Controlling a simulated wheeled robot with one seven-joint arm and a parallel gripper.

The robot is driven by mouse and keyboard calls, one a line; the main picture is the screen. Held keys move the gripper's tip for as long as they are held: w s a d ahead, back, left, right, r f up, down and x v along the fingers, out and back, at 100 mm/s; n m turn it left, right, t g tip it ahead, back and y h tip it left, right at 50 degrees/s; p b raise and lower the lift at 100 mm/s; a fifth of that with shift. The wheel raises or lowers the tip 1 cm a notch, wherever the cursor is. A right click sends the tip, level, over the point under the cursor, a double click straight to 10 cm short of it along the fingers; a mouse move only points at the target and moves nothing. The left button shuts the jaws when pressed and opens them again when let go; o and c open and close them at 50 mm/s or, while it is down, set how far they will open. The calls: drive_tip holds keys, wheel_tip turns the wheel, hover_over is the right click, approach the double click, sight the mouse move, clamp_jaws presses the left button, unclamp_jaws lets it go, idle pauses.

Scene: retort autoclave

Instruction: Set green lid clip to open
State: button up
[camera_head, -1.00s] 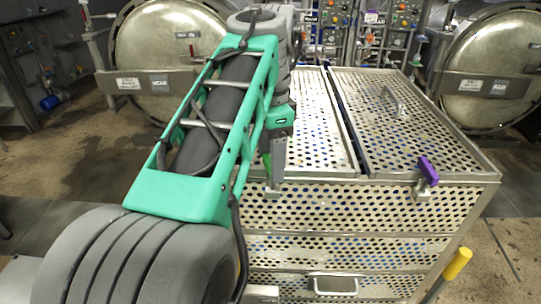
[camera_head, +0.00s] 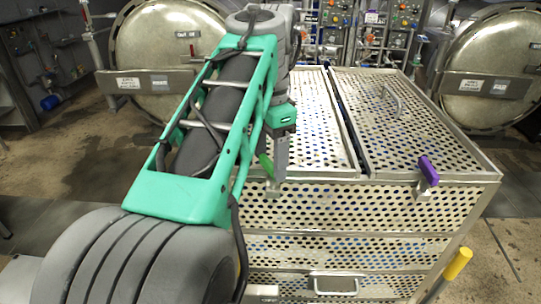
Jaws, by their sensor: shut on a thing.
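The green lid clip (camera_head: 265,166) sits at the front edge of the left lid (camera_head: 318,125) of the perforated metal crate. Its green handle leans to the upper left, and its metal base (camera_head: 272,188) shows below on the crate's front rim. My gripper (camera_head: 279,170) points down at the clip, its grey fingers shut on it from the right side in the picture. The fingers hide part of the handle, so the exact grasp is hard to see. The left lid lies flat.
A purple clip (camera_head: 429,170) sits on the right lid's (camera_head: 410,125) front edge. The right lid has a handle (camera_head: 392,101). A drawer handle (camera_head: 335,284) and a yellow-capped post (camera_head: 458,263) are at the front. Round autoclave doors (camera_head: 168,50) (camera_head: 490,65) stand behind.

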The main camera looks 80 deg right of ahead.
drive_tip(key=n, duration=0.6)
drive_tip(key=shift+w+a, duration=0.2)
drive_tip(key=shift+a, duration=0.1)
drive_tip(key=n, duration=0.5)
drive_tip(key=shift+a+n+b, duration=0.3)
drive_tip(key=shift+a+n, duration=0.05)
drive_tip(key=shift+n, duration=0.05)
drive_tip(key=o, duration=1.4)
drive_tip(key=shift+c, duration=0.2)
wheel_tip(320, 180, up, 8)
